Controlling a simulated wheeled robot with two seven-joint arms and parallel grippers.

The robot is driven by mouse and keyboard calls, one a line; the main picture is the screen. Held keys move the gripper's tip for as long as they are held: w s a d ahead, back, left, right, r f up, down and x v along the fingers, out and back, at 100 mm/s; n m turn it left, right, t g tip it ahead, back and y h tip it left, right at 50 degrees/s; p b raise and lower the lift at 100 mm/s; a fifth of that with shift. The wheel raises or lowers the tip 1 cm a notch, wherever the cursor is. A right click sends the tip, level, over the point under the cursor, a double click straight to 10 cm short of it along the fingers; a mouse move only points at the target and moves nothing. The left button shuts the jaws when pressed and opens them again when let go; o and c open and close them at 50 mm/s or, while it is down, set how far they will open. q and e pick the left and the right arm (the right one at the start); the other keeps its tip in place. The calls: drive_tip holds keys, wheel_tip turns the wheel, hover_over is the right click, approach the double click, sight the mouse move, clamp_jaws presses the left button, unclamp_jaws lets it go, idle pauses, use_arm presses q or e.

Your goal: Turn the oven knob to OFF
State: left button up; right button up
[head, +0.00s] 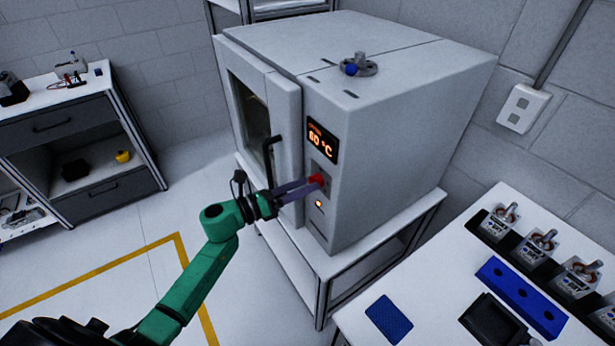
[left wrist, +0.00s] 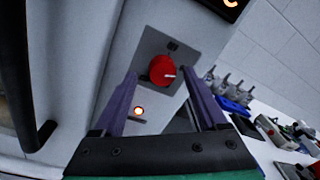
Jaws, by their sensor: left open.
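The white oven (head: 410,110) stands on a frame table, with its display (head: 322,140) lit at 60 °C. The red oven knob (head: 318,179) is on the front panel below the display. In the left wrist view the knob (left wrist: 163,70) sits on a grey plate, with its white pointer mark toward the right. My left gripper (head: 298,188) is open in front of the panel. Its two purple fingers (left wrist: 160,90) lie either side of the knob in the wrist picture; I cannot tell whether they touch it. My right gripper is not in view.
A lit orange indicator (left wrist: 138,111) is below the knob. The black oven door handle (head: 271,160) is close to my left gripper. A white table (head: 365,318) with several servo units and a blue block (head: 520,298) stands at the right.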

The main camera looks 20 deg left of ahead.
use_arm(q)
drive_tip(key=shift+w+d+r, duration=0.15)
drive_tip(key=shift+w+d, duration=0.2)
drive_tip(key=shift+d, duration=0.15)
drive_tip(key=shift+s, duration=0.15)
drive_tip(key=shift+c, duration=1.2)
clamp_jaws()
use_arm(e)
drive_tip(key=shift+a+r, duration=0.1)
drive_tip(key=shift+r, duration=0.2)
